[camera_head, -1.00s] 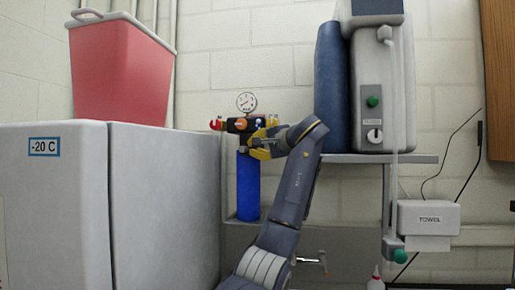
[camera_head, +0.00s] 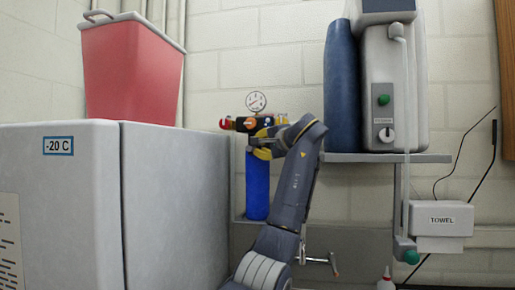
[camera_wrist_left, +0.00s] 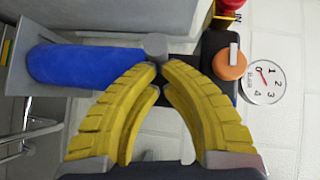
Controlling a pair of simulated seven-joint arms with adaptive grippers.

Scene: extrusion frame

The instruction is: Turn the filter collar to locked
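The filter has a blue bowl (camera_head: 257,184) hanging upright under a dark block with coloured knobs. The bowl lies sideways in the left wrist view (camera_wrist_left: 82,66). A grey round-ended piece (camera_wrist_left: 155,44), seemingly the collar's tab, sits between the bowl and the dark block (camera_wrist_left: 217,62). My left gripper (camera_wrist_left: 160,66) has its yellow fingertips drawn together at this piece and looks shut on it. The fingers hide most of the collar ring. In the head view my left gripper (camera_head: 258,142) is just under the block. My right gripper is not in view.
A pressure gauge (camera_head: 256,101), an orange knob (camera_wrist_left: 229,65) and a red knob (camera_head: 225,123) are close by. A grey freezer cabinet (camera_head: 175,200) stands left. A wall shelf (camera_head: 385,158) with a grey machine and the towel dispenser (camera_head: 440,219) are right.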

